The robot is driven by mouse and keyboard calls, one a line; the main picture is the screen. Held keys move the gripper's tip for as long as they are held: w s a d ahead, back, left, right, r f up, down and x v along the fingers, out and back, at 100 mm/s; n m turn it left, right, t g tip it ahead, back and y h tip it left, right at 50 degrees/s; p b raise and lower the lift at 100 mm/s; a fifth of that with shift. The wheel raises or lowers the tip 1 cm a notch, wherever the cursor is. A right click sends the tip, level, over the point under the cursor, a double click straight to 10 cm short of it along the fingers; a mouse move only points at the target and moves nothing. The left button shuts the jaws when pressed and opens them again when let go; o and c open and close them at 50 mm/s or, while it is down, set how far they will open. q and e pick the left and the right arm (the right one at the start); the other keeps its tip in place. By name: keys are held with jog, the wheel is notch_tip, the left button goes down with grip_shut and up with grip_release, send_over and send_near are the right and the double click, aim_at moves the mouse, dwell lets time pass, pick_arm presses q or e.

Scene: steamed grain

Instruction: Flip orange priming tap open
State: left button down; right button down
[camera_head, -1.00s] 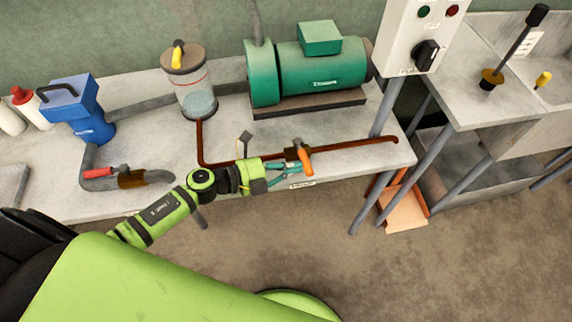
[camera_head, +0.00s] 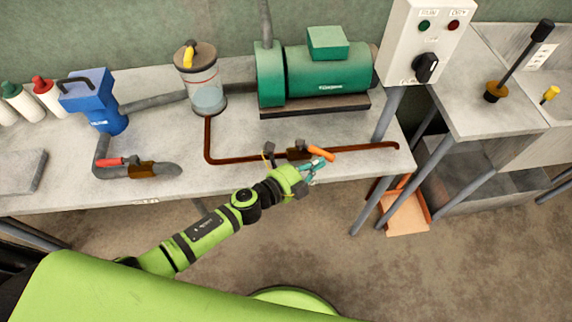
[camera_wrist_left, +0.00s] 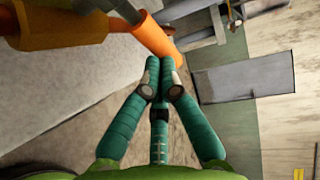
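The orange priming tap handle (camera_head: 321,153) sits on a brown valve body (camera_head: 298,154) in the thin copper pipe (camera_head: 235,161) near the bench's front edge. The handle points right, roughly along the pipe. In the left wrist view the handle (camera_wrist_left: 155,37) is just ahead of my fingertips. My left gripper (camera_head: 318,163) has teal fingers beside the handle on its front side. In the wrist view its fingertips (camera_wrist_left: 160,64) are together, with nothing visible between them. They touch or nearly touch the handle's end; I cannot tell which. My right gripper is not in view.
The bench (camera_head: 235,182) also holds a green pump motor (camera_head: 330,70), a clear priming jar (camera_head: 206,92) with a yellow tap, a blue pump (camera_head: 97,101) and a red-handled valve (camera_head: 112,162). A grey switch box (camera_head: 423,40) stands right.

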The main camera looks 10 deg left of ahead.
pick_arm(q)
jog(key=n+t+y, duration=0.1)
jog(key=d+n+y, duration=0.1)
jog(key=shift+w+f+n+t+y+b, duration=0.1)
jog(key=shift+n+t+y+b, duration=0.2)
jog(key=shift+t+y, duration=0.1)
jog(key=n+y, duration=0.1)
jog(key=w+t+y+b, duration=0.1)
jog(key=shift+d+n+y, duration=0.25)
jog(key=shift+n+y, duration=0.05)
jog(key=shift+n, duration=0.1)
jog(key=shift+w, duration=0.2)
jog(key=shift+w+d+b, duration=0.15)
jog(key=shift+w+b, duration=0.25)
jog(key=shift+b, duration=0.1)
jog(key=shift+x, duration=0.95)
jog(key=shift+w+d+r, duration=0.1)
jog(key=shift+r, duration=0.3)
